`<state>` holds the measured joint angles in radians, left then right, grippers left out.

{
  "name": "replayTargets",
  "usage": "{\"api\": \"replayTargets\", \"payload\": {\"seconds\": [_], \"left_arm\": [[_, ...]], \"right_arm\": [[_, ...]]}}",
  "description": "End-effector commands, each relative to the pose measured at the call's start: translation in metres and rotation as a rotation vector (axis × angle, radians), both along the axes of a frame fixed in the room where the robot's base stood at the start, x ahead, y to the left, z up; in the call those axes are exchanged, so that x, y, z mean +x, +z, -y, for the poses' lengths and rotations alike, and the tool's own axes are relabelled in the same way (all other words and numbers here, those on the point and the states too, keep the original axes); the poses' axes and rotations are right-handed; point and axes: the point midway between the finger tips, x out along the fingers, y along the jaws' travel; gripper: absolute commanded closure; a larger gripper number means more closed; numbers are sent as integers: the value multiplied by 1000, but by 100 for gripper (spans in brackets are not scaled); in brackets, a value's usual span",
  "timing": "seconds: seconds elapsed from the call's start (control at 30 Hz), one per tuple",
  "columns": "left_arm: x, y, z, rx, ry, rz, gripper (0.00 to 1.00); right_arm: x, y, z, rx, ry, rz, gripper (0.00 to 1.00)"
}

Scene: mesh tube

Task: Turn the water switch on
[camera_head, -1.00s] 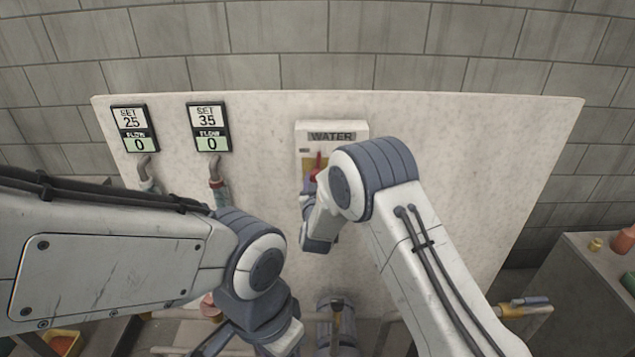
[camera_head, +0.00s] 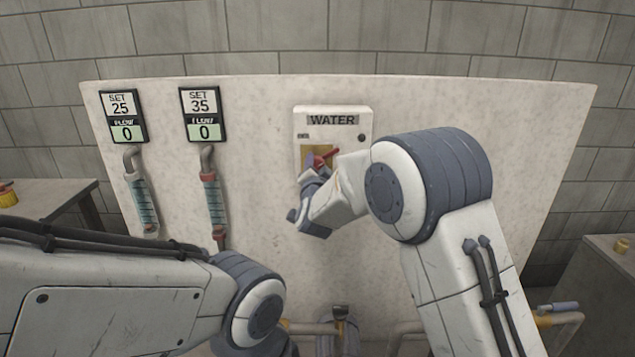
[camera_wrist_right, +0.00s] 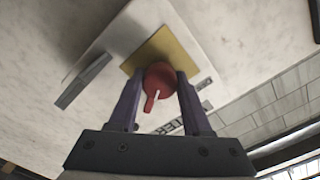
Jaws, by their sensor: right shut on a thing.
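The water switch box (camera_head: 357,118) is a white box labelled WATER on the pale panel. Its red knob (camera_head: 331,154) sits on a yellow plate (camera_head: 309,154). My right gripper (camera_head: 318,170) is at the knob, partly hidden by its own wrist. In the right wrist view, the two fingers of the right gripper (camera_wrist_right: 160,88) stand on either side of the red knob (camera_wrist_right: 158,80) and are shut on it. The knob's pointer sticks out between the fingers. My left arm comes in from the left, low in the head view; its gripper is out of the picture.
Two displays hang on the panel's left: SET 25 (camera_head: 122,116) and SET 35 (camera_head: 204,115), both showing flow 0. Tubes (camera_head: 144,205) run below them. Pipes (camera_head: 305,328) cross below the panel. A table (camera_head: 45,196) stands at left, a grey cabinet (camera_head: 600,285) at right.

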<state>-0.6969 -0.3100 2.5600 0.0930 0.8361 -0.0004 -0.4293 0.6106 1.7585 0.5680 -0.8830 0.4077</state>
Motion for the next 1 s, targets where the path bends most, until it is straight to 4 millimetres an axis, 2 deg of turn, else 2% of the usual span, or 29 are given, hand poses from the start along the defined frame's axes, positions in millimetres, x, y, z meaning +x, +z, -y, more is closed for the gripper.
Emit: {"api": "replayTargets", "payload": {"seconds": [0.03,0.4,0.7,1.0], "left_arm": [[0,-17,0,0,0,0,50],[0,-64,0,0,0,0,50],[0,-85,0,0,0,0,50],[0,-91,0,0,0,0,50]], "right_arm": [[0,-6,1,46,-1,5,100],[0,-4,1,362,-2,5,100],[0,-2,1,515,-2,2,100],[0,-1,2,569,-3,1,100]]}}
